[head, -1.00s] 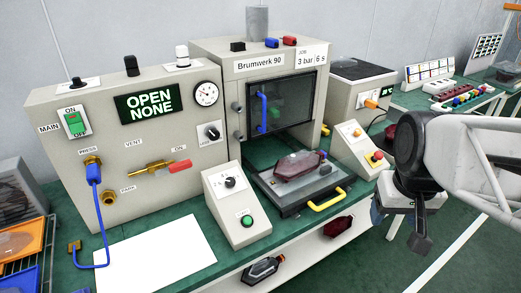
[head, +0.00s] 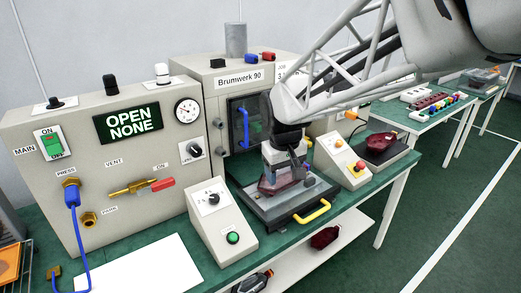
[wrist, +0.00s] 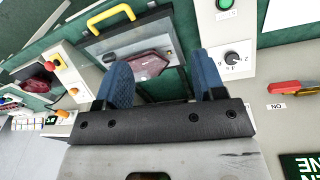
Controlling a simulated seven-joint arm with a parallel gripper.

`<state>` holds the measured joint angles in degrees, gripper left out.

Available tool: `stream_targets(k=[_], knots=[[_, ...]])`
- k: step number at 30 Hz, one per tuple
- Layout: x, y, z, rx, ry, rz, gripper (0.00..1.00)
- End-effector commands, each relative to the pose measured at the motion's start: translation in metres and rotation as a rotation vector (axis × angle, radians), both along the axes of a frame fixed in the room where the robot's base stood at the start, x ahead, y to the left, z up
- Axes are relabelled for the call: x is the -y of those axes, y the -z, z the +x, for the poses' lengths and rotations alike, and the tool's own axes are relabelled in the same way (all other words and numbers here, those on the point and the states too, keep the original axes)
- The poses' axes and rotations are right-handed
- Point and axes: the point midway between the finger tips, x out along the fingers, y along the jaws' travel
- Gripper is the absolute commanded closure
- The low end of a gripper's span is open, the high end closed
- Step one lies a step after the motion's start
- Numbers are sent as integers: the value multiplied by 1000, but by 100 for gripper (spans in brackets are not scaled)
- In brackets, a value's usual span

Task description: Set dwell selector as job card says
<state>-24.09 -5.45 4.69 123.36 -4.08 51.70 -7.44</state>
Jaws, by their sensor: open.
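The dwell selector (head: 213,199) is a black knob with a white mark on a sloped grey box, above a green button. It also shows in the wrist view (wrist: 232,58), right of my fingers, with a dial of digits too small to read surely. My gripper (head: 283,183) is open and empty, pointing down over the press tray, right of the selector box and apart from the knob. Its blue fingers (wrist: 163,78) spread wide in the wrist view. The job card (head: 282,72) is mostly hidden behind my arm; only "JOB" and part of the "3" show.
A dark red lamp (wrist: 148,66) lies on the tray (wrist: 105,47) below my gripper. The tray's yellow handle (head: 313,212) faces front. A sloped box (head: 343,160) with red and yellow buttons stands right. The display (head: 128,123) reads "OPEN NONE".

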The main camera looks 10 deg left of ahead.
Motion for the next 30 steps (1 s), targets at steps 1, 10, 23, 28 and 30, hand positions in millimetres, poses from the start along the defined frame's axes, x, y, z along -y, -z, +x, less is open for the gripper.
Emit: stream_targets(k=[1, 10, 23, 28, 30], knots=[[-14, 5, 7, -6, -24, -5, 37], [-95, 35, 37, -28, -159, -33, 37], [-206, 83, 57, -51, -329, -65, 37], [-224, 93, 58, -54, -357, -72, 37], [-227, 94, 59, -55, -362, -73, 37]])
